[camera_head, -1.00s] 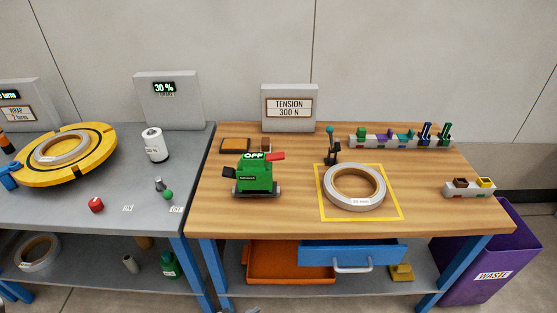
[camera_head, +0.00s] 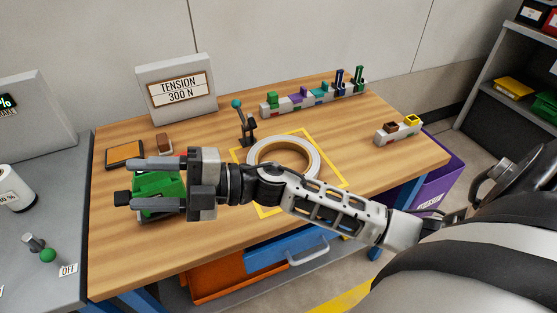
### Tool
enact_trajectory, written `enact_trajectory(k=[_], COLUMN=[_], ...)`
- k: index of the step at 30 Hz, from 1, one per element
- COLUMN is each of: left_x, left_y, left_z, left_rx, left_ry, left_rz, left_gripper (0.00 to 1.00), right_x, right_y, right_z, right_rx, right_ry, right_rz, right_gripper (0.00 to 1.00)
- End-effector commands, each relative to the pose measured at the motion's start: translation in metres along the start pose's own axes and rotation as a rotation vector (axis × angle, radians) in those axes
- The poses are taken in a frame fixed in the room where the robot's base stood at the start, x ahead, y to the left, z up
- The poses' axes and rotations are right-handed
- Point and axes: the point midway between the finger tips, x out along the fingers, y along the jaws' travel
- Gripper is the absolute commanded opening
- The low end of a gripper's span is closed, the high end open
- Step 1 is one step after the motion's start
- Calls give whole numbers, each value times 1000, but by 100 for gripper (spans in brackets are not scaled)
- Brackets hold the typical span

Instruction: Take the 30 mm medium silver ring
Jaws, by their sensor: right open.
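The silver ring (camera_head: 309,154) lies flat inside the yellow square outline on the wooden table, in the middle of the head view. My right forearm covers its near side, and its label is hidden. My right gripper (camera_head: 132,184) is open, its two fingers pointing left. It is in front of the green strapping tool (camera_head: 158,184) in the picture, and part of the tool shows between the fingers. I see nothing held, and I cannot tell how far the fingers are above the tool. My left gripper is not in view.
A tension sign (camera_head: 176,90) stands at the back left. A small lever (camera_head: 246,128) stands just behind the ring. A rack of coloured pieces (camera_head: 312,95) lines the back edge. A grey block (camera_head: 398,131) sits at the right. An open blue drawer (camera_head: 280,252) is below the front edge.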

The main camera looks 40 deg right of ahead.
Motion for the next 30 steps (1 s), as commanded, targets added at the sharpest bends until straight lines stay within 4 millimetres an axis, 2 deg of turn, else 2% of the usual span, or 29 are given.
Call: enact_trajectory(k=[1, 3, 5, 7, 10, 12, 15, 18, 20, 23, 30], left_x=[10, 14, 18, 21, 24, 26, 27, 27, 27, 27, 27], left_y=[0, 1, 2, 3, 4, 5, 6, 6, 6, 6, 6], left_z=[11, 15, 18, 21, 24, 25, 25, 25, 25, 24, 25], left_rx=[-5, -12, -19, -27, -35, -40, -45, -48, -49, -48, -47], left_ry=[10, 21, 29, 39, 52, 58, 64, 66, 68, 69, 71], left_rz=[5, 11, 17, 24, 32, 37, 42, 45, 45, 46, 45], left_gripper=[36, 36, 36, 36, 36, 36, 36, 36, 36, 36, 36], right_x=[0, -14, -37, -73, -130, -165, -202, -223, -229, -234, -242], right_y=[-13, -30, -44, -49, -34, -14, 15, 31, 32, 19, -30], right_z=[-3, -4, 10, 38, 82, 106, 125, 133, 136, 141, 158], right_rx=[-182, -392, -546, -686, -801, -832, -838, -825, -820, -814, -815], right_ry=[158, 342, 456, 533, 546, 513, 448, 403, 391, 391, 393], right_rz=[-135, -358, -578, -849, -1214, -1422, -1632, -1743, -1771, -1782, -1777], right_gripper=[53, 53, 53, 53, 53, 53, 53, 53, 53, 53, 53])
